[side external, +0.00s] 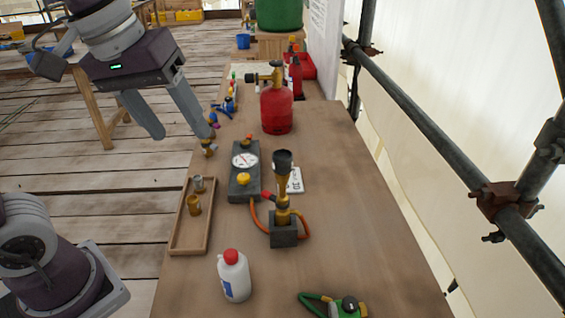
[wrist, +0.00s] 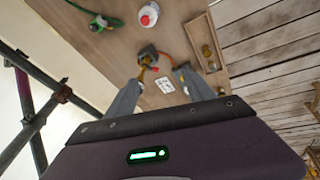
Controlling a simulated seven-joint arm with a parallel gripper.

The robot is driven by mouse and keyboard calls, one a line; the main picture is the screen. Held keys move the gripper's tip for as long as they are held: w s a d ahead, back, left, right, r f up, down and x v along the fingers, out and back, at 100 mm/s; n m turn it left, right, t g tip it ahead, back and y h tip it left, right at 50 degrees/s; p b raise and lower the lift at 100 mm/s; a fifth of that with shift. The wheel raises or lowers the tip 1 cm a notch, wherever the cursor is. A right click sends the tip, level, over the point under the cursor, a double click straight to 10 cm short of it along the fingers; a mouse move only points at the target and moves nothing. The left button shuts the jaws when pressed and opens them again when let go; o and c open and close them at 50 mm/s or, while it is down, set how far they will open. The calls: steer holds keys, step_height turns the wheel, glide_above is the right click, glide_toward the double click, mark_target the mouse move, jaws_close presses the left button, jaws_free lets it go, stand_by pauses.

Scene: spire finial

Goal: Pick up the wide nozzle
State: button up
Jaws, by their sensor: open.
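A shallow wooden tray (side external: 178,243) stands at the left edge of the bench. In it are a brass nozzle (side external: 193,205) and a grey metal nozzle (side external: 198,184), both upright; the brass one looks a little larger. They also show small in the wrist view, the brass one (wrist: 207,51) and the grey one (wrist: 212,66). A burner (side external: 283,200) with a wide black cup on top stands on a dark block to the right of the tray. My gripper (side external: 182,134) is open and empty, high above the bench and apart from the nozzles. Its fingers (wrist: 160,77) also show in the wrist view.
A gauge box (side external: 244,172) stands between tray and burner, with an orange hose to the burner's block. A white bottle (side external: 234,276) is in front and a red gas canister (side external: 276,108) behind. Scaffold pipes (side external: 430,125) run along the right.

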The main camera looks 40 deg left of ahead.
steer(key=w+d+f+n+g, duration=0.2)
steer(key=w+n, duration=0.4)
steer(key=w, duration=0.5)
steer(key=n+g, duration=0.2)
steer(key=n, duration=0.2)
glide_above(282, 154)
steer(key=s, duration=0.1)
steer(key=f, duration=0.3)
steer(key=shift+a+f, duration=0.1)
steer(key=shift+a, duration=0.3)
steer(key=shift+w+d+f+n, duration=0.15)
steer(key=shift+w+f, duration=0.15)
steer(key=shift+f, duration=0.2)
steer(key=shift+w+d+f+n, duration=0.15)
steer(key=shift+w+f, duration=0.15)
steer(key=shift+f, duration=0.15)
step_height(282, 154, down, 6)
steer(key=shift+d+f, duration=0.1)
steer(key=shift+f, duration=0.1)
jaws_close()
